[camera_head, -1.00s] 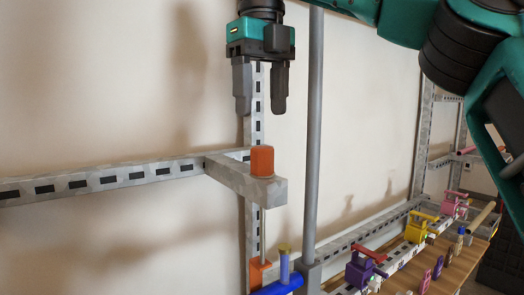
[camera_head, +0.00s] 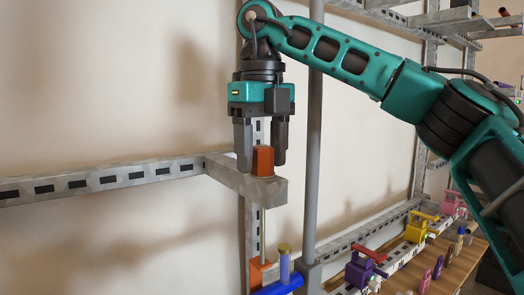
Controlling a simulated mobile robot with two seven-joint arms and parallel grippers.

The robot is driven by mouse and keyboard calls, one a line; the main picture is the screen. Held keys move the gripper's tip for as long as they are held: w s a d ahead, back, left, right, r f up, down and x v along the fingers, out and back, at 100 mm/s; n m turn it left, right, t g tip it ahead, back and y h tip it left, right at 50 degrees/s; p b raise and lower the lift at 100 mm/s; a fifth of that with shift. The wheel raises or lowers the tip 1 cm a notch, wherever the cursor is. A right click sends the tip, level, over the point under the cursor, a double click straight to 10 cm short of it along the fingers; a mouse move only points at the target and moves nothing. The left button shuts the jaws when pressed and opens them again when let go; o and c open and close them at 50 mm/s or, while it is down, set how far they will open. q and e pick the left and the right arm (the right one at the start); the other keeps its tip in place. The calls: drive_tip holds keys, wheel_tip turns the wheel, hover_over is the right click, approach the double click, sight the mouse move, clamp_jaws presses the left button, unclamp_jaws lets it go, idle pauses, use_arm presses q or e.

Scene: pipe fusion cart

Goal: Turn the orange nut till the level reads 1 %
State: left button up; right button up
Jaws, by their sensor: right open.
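The orange nut (camera_head: 263,161) sits on top of the end of a short grey bracket arm (camera_head: 260,187), with a thin rod running down below it. My right gripper (camera_head: 262,162) points straight down over the nut. Its two dark fingers are apart, one to the left and one to the right of the nut. I cannot tell whether either finger touches it. No level reading can be made out. My left gripper is not in view.
A long slotted rail (camera_head: 100,177) runs left from the bracket. A grey vertical pole (camera_head: 313,150) stands just right of the gripper. Below are a blue pipe piece (camera_head: 277,287), an orange block, and purple (camera_head: 358,271) and yellow (camera_head: 416,231) clamps beside a wooden board.

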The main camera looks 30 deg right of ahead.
drive_tip(key=c, duration=1)
drive_tip(key=shift+n, duration=0.4)
